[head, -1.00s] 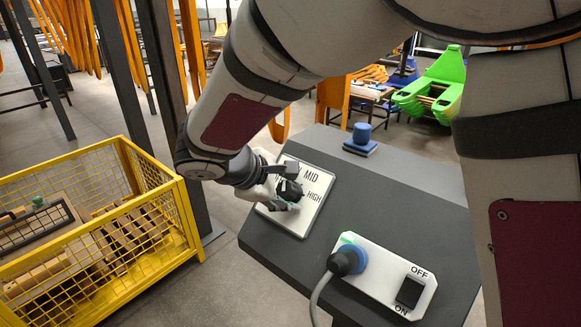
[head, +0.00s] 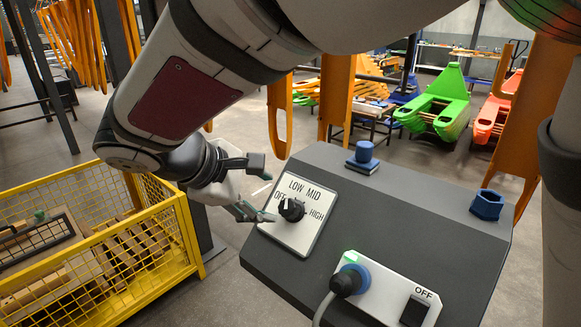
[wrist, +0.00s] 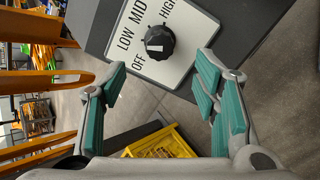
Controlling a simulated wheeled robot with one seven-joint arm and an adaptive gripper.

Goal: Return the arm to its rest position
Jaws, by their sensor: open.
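My gripper (head: 256,190) hangs at the left of the grey console, its fingers spread and empty. It is beside the black dial knob (head: 292,209) and apart from it. In the wrist view, the two teal-padded fingers of my gripper (wrist: 160,85) stand wide apart with nothing between them. The knob (wrist: 160,43) shows beyond the fingertips on its white plate (wrist: 185,64), marked OFF, LOW, MID and HIGH. The knob's white mark is on its OFF/LOW side; I cannot tell the exact setting. My arm crosses the top of the head view.
The grey console (head: 400,215) carries a plugged-in cable (head: 345,283), an ON/OFF switch (head: 413,310), a blue knob (head: 363,155) and a blue hexagonal piece (head: 487,204). A yellow mesh crate (head: 190,235) stands at lower left. Orange hangings (head: 280,125) and green (head: 437,105) frames stand behind.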

